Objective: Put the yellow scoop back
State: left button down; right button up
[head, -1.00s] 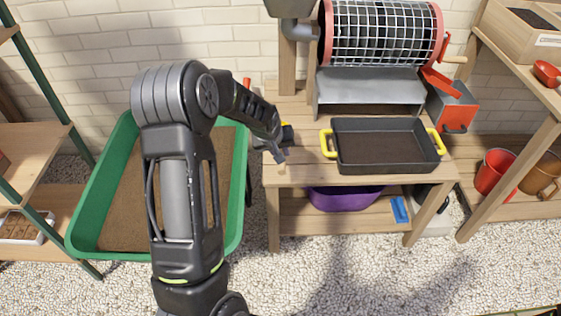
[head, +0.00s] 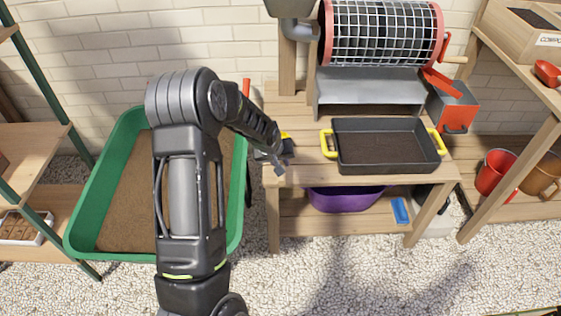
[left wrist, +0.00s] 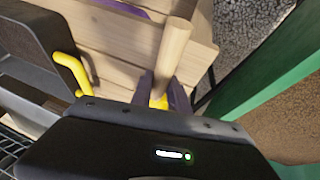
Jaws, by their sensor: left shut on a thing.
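My left gripper (head: 278,166) is over the left end of the wooden bench (head: 300,172), left of the black tray. In the left wrist view its dark fingers (left wrist: 161,92) are shut on the yellow scoop (left wrist: 158,103), whose pale wooden handle (left wrist: 174,48) sticks out past them. Only a little yellow of the scoop shows between the fingers; the gripper body hides the rest. In the head view a small patch of yellow shows behind the gripper. I cannot tell whether the scoop touches the bench. My right gripper is not in view.
The black tray (head: 388,126) with yellow handles stands on the bench, below a wire drum sieve (head: 382,33). A green tub (head: 100,190) of soil stands to the left. A purple tub (head: 344,199) is on the shelf below. A red scoop (head: 547,72) lies on the right shelf.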

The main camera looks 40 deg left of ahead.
pick_arm(q)
jog(key=shift+f, duration=0.2)
jog(key=c, duration=1.3)
grip_release()
jog(key=shift+r, duration=0.1)
jog(key=shift+o, duration=0.2)
jog(key=shift+r, duration=0.1)
jog(key=shift+r, duration=0.2)
jog(key=p+v, duration=0.2)
jog(key=v, duration=0.9)
jog(key=shift+s+r, duration=0.25)
jog(key=shift+s, duration=0.05)
